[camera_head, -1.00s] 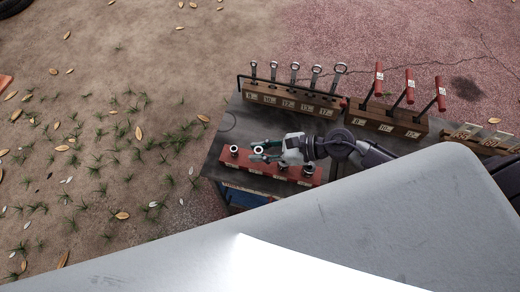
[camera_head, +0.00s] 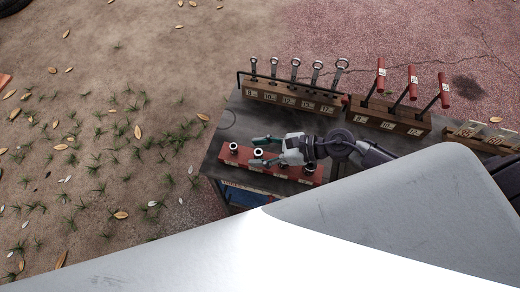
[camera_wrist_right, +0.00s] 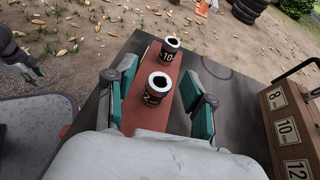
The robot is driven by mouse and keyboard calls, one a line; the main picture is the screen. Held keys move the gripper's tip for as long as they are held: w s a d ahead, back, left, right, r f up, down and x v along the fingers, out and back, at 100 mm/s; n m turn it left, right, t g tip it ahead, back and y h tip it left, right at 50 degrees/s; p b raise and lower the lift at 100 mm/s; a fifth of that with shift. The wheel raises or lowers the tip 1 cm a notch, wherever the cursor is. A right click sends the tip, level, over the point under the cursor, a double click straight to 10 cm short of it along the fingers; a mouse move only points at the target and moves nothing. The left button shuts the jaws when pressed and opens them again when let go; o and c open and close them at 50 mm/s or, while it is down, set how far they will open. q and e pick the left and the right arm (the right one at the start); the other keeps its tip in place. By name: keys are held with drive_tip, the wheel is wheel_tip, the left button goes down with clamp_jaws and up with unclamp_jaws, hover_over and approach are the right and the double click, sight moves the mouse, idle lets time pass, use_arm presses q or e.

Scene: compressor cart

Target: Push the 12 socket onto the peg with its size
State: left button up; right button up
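The 12 socket (camera_head: 258,152), a pale ring with a dark label, stands upright over the red peg rail (camera_head: 235,160) on the cart, second from the left. In the right wrist view the 12 socket (camera_wrist_right: 158,87) is between the teal fingers of my right gripper (camera_wrist_right: 158,93), with a gap on both sides. My right gripper (camera_head: 262,151) is open around it. Its peg is hidden beneath it, so I cannot tell how far down it sits. The 10 socket (camera_wrist_right: 169,50) stands beyond it on the rail. My left gripper (camera_wrist_right: 30,72) shows small at the left edge of the wrist view.
More dark sockets or pegs (camera_head: 308,170) stand at the rail's right end, partly behind my right gripper. A wooden wrench rack (camera_head: 290,98) and a rack of red-handled tools (camera_head: 390,122) line the cart's back. Bare dark cart top (camera_head: 225,125) lies left of the gripper.

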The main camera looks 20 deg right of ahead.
drive_tip(key=shift+f, duration=0.1)
drive_tip(key=shift+s+d, duration=0.2)
drive_tip(key=shift+d, duration=0.05)
drive_tip(key=v, duration=1.1)
drive_tip(key=shift+d+r, duration=0.15)
drive_tip(key=shift+r, duration=0.05)
drive_tip(key=shift+s, duration=0.1)
